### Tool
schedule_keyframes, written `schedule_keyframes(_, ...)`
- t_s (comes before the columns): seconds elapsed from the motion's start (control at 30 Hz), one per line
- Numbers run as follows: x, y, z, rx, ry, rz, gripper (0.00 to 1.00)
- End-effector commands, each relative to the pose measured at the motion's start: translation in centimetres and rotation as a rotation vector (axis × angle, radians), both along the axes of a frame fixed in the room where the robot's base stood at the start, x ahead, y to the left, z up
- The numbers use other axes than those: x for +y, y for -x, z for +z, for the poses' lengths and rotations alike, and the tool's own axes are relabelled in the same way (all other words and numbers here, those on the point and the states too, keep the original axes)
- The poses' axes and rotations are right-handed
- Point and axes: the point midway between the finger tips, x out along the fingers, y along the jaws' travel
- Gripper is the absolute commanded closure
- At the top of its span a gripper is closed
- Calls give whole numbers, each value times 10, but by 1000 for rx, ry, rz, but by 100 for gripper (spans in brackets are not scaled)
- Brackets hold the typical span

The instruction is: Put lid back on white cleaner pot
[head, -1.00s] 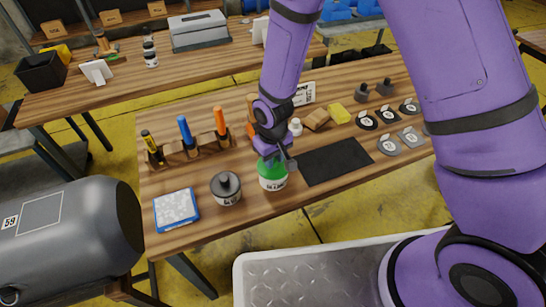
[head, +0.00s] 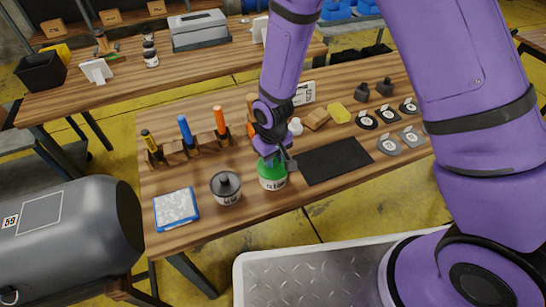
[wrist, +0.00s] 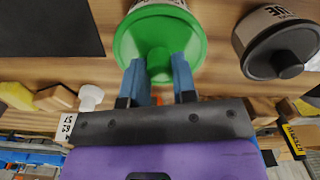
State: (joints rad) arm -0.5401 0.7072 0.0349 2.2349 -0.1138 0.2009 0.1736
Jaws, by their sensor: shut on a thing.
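The white cleaner pot (head: 272,184) stands upright near the front edge of the near table. Its green lid (head: 271,169) sits over its top, and a strip of white pot shows past the lid's rim in the wrist view. I cannot tell whether the lid is fully seated. My gripper (head: 275,157) is above the pot, pointing down. In the wrist view its blue fingertips (wrist: 160,75) are shut on the knob of the green lid (wrist: 128,38), one on each side.
A pot with a dark lid (head: 227,188) stands close to the left. A blue-edged tray (head: 176,209) lies farther left. A tool rack (head: 180,153) is behind. A black mat (head: 335,160) lies clear to the right, with a yellow block (head: 338,113) and small discs beyond.

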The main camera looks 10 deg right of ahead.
Motion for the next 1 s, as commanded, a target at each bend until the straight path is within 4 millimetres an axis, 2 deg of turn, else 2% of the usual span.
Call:
schedule_keyframes(0.43, 0, 0, 0, 0, 0, 0, 97)
schedule_keyframes(0.47, 0, 0, 0, 0, 0, 0, 67)
schedule_keyframes(0.57, 0, 0, 0, 0, 0, 0, 45)
schedule_keyframes(0.77, 0, 0, 0, 0, 0, 0, 45)
schedule_keyframes(0.87, 0, 0, 0, 0, 0, 0, 22)
schedule_keyframes(1.0, 0, 0, 0, 0, 0, 0, 19)
